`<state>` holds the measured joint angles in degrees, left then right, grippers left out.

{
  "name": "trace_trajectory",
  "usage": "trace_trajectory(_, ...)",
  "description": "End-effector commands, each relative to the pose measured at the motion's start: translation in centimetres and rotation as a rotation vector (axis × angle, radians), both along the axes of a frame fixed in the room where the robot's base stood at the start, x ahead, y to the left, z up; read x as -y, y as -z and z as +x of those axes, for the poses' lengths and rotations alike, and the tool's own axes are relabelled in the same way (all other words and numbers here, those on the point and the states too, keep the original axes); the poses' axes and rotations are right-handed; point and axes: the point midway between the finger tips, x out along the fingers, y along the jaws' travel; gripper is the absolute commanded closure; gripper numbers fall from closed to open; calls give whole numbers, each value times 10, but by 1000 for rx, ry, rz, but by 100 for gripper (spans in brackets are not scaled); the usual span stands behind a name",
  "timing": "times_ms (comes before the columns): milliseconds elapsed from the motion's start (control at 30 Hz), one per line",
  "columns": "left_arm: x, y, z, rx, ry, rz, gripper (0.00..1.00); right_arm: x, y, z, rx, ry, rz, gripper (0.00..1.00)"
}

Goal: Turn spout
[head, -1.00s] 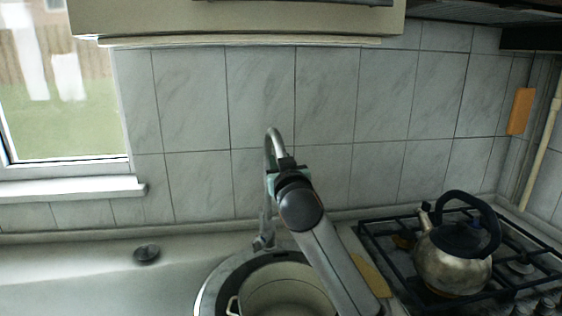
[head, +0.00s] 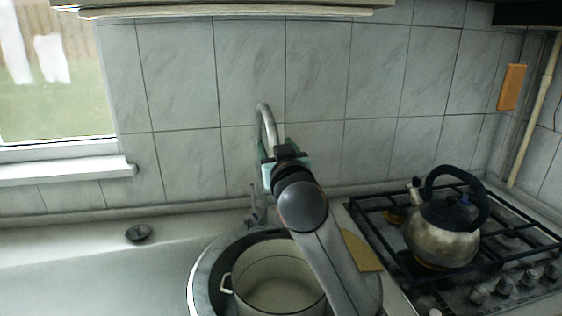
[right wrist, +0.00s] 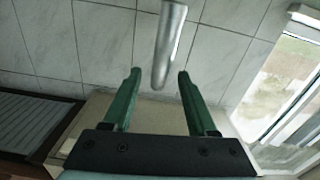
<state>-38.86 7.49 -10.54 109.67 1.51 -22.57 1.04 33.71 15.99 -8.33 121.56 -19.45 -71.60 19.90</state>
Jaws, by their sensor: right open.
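The metal faucet spout (head: 267,122) rises behind the sink and curves over at the top in the head view. My right gripper (head: 266,168) is at the spout, and my arm hides part of it. In the right wrist view the spout (right wrist: 168,45) hangs down between the two green fingers of my right gripper (right wrist: 158,82). The fingers are open, with a gap on each side of the spout. The faucet base (head: 256,214) stands at the back of the sink (head: 203,277). My left gripper is not in view.
A white enamel pot (head: 272,272) sits in the sink, partly behind my arm. A metal kettle (head: 440,238) stands on the gas stove (head: 500,262) at the right. A dark drain plug (head: 139,233) lies on the left counter. The tiled wall (head: 180,80) is close behind.

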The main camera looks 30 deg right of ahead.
Motion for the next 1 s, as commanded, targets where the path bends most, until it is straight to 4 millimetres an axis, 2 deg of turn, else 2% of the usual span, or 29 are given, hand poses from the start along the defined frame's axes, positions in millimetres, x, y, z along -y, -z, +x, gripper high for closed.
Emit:
trace_trajectory(200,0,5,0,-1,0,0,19,-14,1,-36,0,-2,1,42)
trace_trajectory(400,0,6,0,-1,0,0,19,-21,1,-53,-2,0,0,42)
trace_trajectory(1000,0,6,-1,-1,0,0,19,-21,0,-55,-2,0,0,42)
